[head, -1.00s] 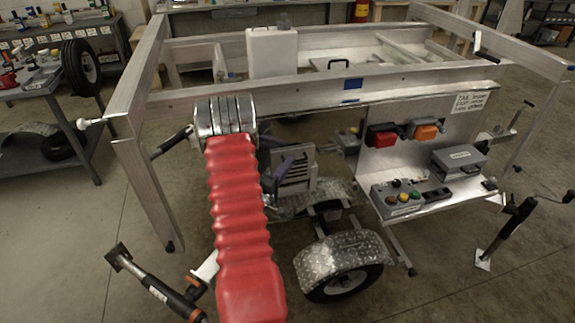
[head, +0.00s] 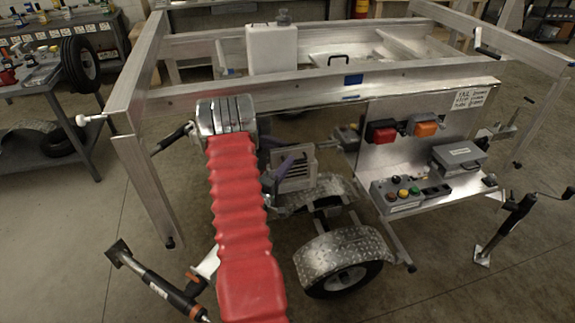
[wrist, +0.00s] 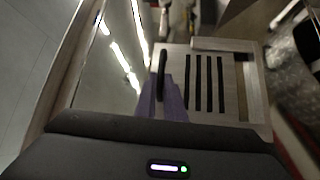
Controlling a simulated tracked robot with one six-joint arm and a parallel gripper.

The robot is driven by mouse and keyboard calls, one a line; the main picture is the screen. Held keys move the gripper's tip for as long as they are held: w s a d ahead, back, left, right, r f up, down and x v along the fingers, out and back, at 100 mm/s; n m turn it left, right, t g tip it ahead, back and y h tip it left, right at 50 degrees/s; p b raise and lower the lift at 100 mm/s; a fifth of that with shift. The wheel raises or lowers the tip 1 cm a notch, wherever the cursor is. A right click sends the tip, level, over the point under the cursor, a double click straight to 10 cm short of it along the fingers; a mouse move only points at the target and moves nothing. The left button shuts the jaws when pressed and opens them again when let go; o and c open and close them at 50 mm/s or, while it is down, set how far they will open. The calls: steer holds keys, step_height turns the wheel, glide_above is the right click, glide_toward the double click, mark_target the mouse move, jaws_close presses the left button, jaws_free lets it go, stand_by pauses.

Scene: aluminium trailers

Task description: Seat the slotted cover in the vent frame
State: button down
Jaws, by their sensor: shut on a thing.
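The slotted cover (wrist: 202,103) is a pale metal plate with several dark parallel slots and a black handle (wrist: 161,70) at its left. It also shows in the head view (head: 298,172), beyond my red arm. My gripper (wrist: 162,98), with purple fingers, is shut on the cover near the handle; it also shows in the head view (head: 279,174). Pale bars that look like the vent frame (wrist: 256,88) run along the cover's far and right sides in the wrist view. The cover's left edge is partly hidden by the fingers. I cannot tell whether the cover is fully down in the frame.
The trailer's aluminium rails (head: 300,84) cross above and beyond my gripper. A fender with a wheel (head: 340,255) stands close to the right of my arm. A panel with lamps and a switch box (head: 400,192) is farther right.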

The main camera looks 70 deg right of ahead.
steer(key=shift+f, duration=1.75)
steer(key=c, duration=1.8)
jaws_free()
steer(key=shift+o, duration=0.2)
steer(key=v, duration=1.3)
steer(key=shift+w+a, duration=0.15)
steer(key=shift+a, duration=0.25)
steer(key=shift+f, duration=0.15)
